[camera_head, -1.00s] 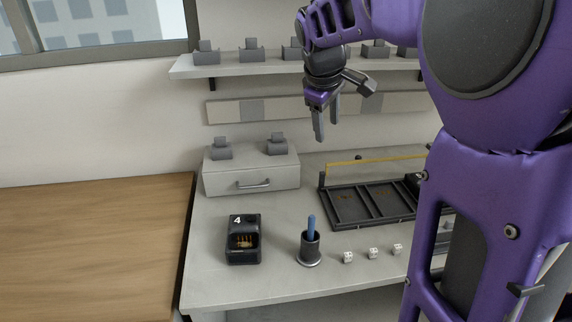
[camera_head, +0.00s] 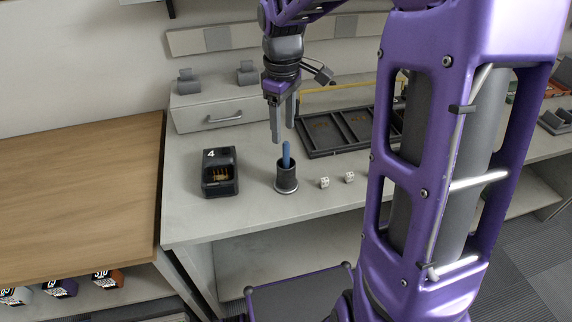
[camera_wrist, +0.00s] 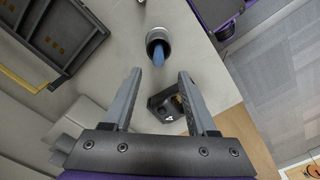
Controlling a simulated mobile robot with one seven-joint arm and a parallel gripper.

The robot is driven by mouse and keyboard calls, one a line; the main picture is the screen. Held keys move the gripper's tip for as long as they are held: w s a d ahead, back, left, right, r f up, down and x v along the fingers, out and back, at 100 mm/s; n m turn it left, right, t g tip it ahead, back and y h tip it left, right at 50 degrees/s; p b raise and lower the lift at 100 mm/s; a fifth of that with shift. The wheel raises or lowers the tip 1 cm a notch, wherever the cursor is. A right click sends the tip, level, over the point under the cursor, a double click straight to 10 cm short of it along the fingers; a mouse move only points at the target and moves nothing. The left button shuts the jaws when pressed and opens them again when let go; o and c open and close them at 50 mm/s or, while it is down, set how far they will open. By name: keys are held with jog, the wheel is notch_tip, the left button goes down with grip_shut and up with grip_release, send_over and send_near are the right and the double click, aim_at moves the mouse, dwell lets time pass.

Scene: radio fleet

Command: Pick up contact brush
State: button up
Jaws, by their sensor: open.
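The contact brush (camera_head: 286,154) has a blue handle and stands upright in a dark round cup (camera_head: 287,180) on the grey workbench. My gripper (camera_head: 282,135) is open and points down just above the brush, apart from it. In the wrist view the blue handle (camera_wrist: 158,60) rises from the cup (camera_wrist: 157,38) beyond the open fingertips (camera_wrist: 172,72), with nothing between the fingers touching it. The lower end of the brush is hidden in the cup.
A black charger marked 4 (camera_head: 220,172) stands left of the cup. Small white cubes (camera_head: 325,182) lie to its right. A dark divided tray (camera_head: 340,130) and a drawer box (camera_head: 215,108) are behind. The bench front is clear.

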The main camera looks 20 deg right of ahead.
aim_at(286, 142)
jog(key=shift+s+d+f+b, duration=0.1)
jog(key=shift+f+b, duration=0.1)
jog(key=shift+f, duration=0.95)
jog(key=shift+w+d+f+b, duration=0.1)
jog(key=shift+f+b, duration=0.1)
jog(key=shift+f, duration=0.95)
jog(key=shift+s+d+f+b, duration=0.1)
jog(key=shift+f+b, duration=0.1)
jog(key=shift+f, duration=0.95)
grip_shut()
